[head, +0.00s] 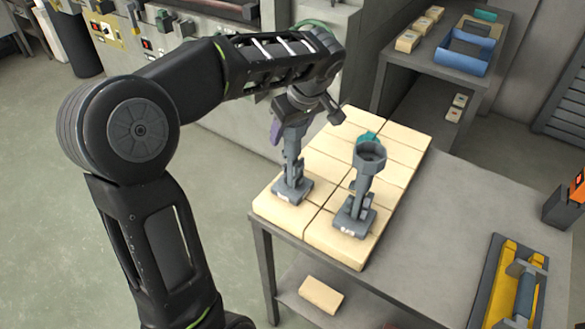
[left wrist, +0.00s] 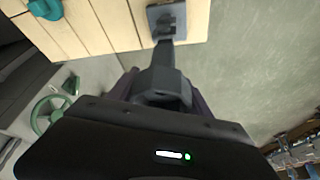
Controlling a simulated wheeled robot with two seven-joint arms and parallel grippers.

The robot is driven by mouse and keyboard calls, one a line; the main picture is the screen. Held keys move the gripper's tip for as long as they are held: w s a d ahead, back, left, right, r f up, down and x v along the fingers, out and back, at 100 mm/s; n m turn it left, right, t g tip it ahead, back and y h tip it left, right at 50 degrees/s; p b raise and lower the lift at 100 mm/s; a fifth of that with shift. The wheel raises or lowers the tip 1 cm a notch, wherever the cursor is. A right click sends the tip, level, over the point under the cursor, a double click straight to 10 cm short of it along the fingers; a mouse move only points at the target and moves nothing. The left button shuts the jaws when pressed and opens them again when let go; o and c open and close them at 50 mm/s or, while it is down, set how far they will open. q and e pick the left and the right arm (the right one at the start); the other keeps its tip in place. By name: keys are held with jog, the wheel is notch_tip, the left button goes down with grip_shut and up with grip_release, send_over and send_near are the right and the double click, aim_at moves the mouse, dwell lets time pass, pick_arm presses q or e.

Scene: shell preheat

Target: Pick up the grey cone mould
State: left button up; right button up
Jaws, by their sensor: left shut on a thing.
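Two grey mould-like pieces, each with a square foot, a jointed stem and a cup-like top, are at the near end of the pale bricks. My left gripper (head: 293,126) is shut on the top of the left grey cone mould (head: 292,183), which is upright. Its foot is at the brick surface; I cannot tell whether it touches. In the left wrist view, the mould (left wrist: 165,80) runs from between the jaws to its foot. The jaws hide part of its top. The second grey piece (head: 358,210) stands apart to the right. My right gripper is not in view.
The pale bricks (head: 400,148) cover the table's left part, with a teal piece (head: 368,137) behind the second mould. A yellow tray (head: 491,290) lies at the table's right. The table's middle (head: 450,215) is clear. A shelf with a blue tray (head: 463,62) stands behind.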

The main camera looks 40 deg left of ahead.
pick_arm(q)
grip_shut()
jog(key=shift+r, duration=0.1)
